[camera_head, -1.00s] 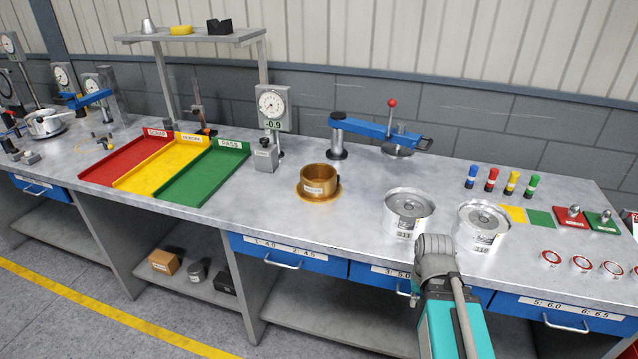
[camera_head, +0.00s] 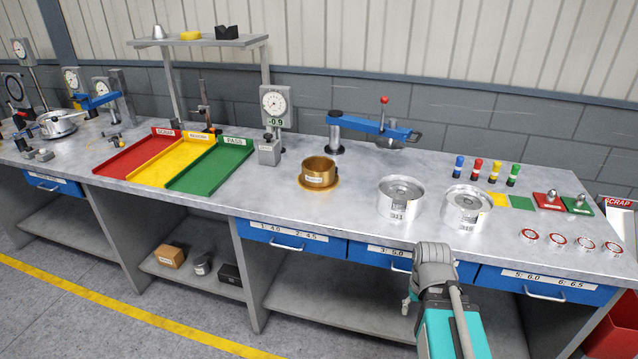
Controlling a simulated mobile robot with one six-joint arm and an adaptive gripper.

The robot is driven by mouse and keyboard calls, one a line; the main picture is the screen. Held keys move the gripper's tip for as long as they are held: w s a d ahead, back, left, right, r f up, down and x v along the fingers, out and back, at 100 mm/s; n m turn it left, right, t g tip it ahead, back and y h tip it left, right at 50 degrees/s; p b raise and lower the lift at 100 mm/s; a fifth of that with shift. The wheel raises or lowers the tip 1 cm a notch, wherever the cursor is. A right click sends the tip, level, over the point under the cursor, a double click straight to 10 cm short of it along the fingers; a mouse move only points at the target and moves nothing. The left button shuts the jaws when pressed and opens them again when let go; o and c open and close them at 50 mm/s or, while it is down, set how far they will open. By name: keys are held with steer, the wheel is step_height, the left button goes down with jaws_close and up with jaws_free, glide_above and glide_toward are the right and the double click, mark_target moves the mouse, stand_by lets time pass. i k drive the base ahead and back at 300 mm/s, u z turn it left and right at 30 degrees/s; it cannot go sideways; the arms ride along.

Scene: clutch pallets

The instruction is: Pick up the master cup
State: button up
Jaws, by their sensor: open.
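A brass cup with a small white label (camera_head: 319,172) stands upright on a round brass base on the bench, right of the dial gauge. Its label is too small to read; it fits the master cup best. My arm rises from the bottom edge, right of centre, in front of the drawers. A small grey part of my gripper (camera_head: 408,300) shows at the arm's left side, below the bench top and well away from the cup. The rest of the gripper is hidden behind my arm. Nothing is seen held.
Two silver clutch housings (camera_head: 401,205) (camera_head: 466,212) stand right of the cup. A blue lever arm (camera_head: 370,127) is behind, a dial gauge stand (camera_head: 274,105) left. Red, yellow and green trays (camera_head: 207,163) lie further left. Bench around the cup's front is clear.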

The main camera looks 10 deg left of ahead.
mark_target(318, 173)
steer(key=k, duration=0.9)
steer(key=u, duration=0.35)
steer(key=i, duration=1.3)
steer(key=u, duration=0.6)
steer(key=i, duration=0.75)
steer(key=z, duration=0.1)
